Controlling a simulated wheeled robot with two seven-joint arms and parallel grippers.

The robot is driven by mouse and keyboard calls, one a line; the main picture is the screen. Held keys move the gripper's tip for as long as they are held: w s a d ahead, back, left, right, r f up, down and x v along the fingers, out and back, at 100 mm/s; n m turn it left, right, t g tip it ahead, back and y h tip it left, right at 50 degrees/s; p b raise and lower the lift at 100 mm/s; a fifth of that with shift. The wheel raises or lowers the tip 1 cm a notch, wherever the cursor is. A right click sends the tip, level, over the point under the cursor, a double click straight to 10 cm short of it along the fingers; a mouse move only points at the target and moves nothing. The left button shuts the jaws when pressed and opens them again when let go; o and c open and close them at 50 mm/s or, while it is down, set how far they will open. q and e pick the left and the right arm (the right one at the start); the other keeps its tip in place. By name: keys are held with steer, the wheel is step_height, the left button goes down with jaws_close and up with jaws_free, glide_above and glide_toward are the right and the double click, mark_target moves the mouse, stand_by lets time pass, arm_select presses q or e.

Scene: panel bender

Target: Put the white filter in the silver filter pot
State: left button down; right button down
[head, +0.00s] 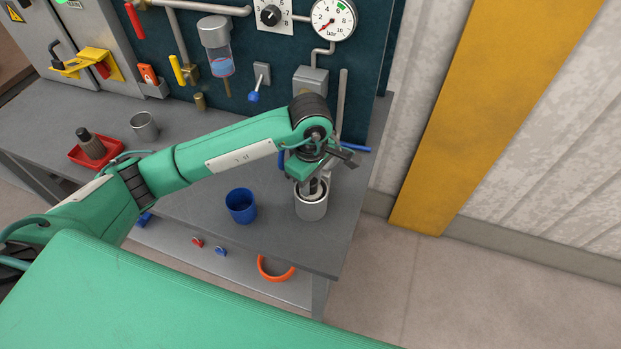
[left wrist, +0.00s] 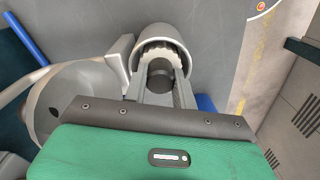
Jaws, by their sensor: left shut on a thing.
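The silver filter pot (head: 311,209) stands on the grey bench near its right end. My left gripper (head: 314,184) points down at the pot's mouth. In the left wrist view the gripper (left wrist: 160,90) is shut on the dark middle part of the white filter. The filter's pale ridged rim (left wrist: 157,53) shows inside the mouth of the silver pot (left wrist: 160,29). I cannot tell whether the filter rests on the pot's bottom. My right gripper is not in view.
A blue cup (head: 241,207) stands left of the pot. A red tray (head: 82,157) with a dark filter (head: 90,145) and a metal cup (head: 144,126) are further left. The panel with gauge (head: 333,18) and pipes rises behind. An orange ring (head: 276,270) lies on the lower shelf.

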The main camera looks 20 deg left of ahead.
arm_select(q)
steer(key=shift+f, duration=0.2)
steer(key=c, duration=1.4)
jaws_free()
steer(key=shift+r, duration=0.1)
steer(key=shift+r, duration=0.25)
step_height(320, 180, up, 10)
steer(key=b, duration=0.3)
steer(key=shift+f, duration=0.2)
step_height(320, 180, up, 2)
steer(key=shift+r+b, duration=0.1)
steer(key=shift+b, duration=0.25)
